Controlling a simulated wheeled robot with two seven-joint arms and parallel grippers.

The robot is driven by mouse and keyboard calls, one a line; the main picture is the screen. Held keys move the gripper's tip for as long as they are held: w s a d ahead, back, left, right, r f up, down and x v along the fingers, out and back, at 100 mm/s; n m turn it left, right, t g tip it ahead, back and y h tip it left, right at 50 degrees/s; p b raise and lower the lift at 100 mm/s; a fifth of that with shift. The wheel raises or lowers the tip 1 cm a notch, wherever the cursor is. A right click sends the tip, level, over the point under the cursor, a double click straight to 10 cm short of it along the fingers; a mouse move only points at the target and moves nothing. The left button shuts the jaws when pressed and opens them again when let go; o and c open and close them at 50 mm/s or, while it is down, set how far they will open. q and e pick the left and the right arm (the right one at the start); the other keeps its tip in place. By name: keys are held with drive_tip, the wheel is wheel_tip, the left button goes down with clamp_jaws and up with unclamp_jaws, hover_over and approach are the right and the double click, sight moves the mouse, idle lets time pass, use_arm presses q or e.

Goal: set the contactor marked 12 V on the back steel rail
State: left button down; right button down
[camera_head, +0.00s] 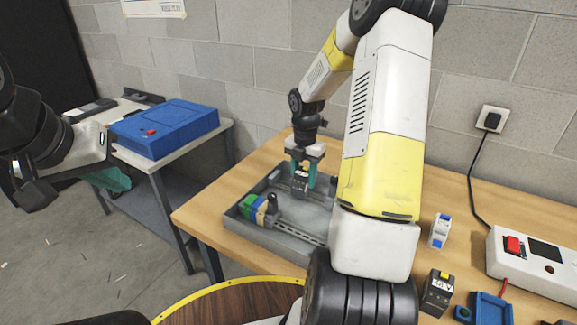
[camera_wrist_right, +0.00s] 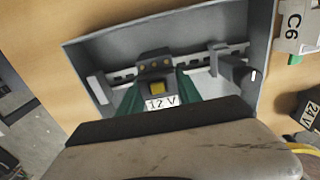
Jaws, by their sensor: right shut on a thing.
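My right gripper (camera_head: 303,172) points down over the grey tray and is shut on the dark contactor (camera_head: 300,184). In the right wrist view its green fingers flank the contactor, whose 12 V label (camera_wrist_right: 160,103) and yellow button face the camera. The back steel rail (camera_wrist_right: 195,67) runs just behind and beside the contactor. I cannot tell whether the contactor touches it.
The tray (camera_wrist_right: 84,50) has raised walls; my right arm hides its right part in the head view. A white C6 breaker (camera_head: 440,230), a 24 V contactor (camera_head: 438,292), a blue part (camera_head: 490,309) and a switch box (camera_head: 535,262) stand right. A blue case (camera_head: 165,128) lies on the side table.

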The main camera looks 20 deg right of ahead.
drive_tip(key=shift+f, duration=0.35)
drive_tip(key=c, duration=0.7)
unclamp_jaws()
drive_tip(key=shift+c, duration=0.2)
wheel_tip(320, 180, up, 8)
drive_tip(key=shift+f, duration=0.15)
